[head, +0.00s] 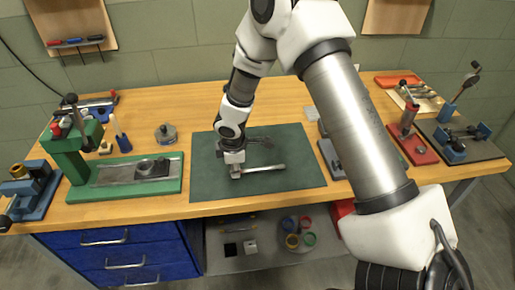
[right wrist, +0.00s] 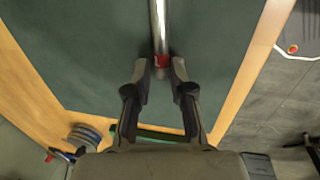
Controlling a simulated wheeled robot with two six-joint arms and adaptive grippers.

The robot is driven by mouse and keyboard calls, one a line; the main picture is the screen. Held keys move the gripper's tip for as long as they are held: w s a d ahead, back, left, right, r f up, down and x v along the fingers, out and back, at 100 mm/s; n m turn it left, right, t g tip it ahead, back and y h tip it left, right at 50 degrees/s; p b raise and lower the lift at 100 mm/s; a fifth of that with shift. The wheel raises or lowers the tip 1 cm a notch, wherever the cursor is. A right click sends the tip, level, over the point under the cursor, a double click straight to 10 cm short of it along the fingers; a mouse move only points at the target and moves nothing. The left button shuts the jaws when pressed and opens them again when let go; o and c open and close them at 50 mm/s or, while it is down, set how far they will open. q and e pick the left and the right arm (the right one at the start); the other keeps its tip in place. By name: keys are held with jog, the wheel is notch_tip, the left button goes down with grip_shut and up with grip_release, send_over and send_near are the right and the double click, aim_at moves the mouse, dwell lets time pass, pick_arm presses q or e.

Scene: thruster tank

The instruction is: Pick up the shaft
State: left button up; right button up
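The shaft (head: 264,169) is a slim silvery metal rod. It lies on the dark green mat (head: 305,178) in the head view, its left end close to my right gripper (head: 235,170). In the right wrist view, the shaft (right wrist: 159,28) runs down from the top edge, with a red band (right wrist: 161,61) near its lower end. There, my right gripper (right wrist: 160,68) is open, with one finger on each side of the shaft's end and small gaps visible. My left gripper is in neither view.
A green press-like fixture (head: 70,155) stands left of the mat, with a round metal part (head: 165,134) nearby. A red-based clamp (head: 411,143) and a dark-based fixture stand at the right. My right arm hides part of the table right of the mat.

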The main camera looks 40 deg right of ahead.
jog(key=shift+w+d+f, duration=0.1)
jog(key=shift+f, duration=0.35)
jog(key=shift+s+r, duration=0.15)
jog(key=shift+s, duration=0.1)
grip_shut()
jog(key=shift+r, duration=0.1)
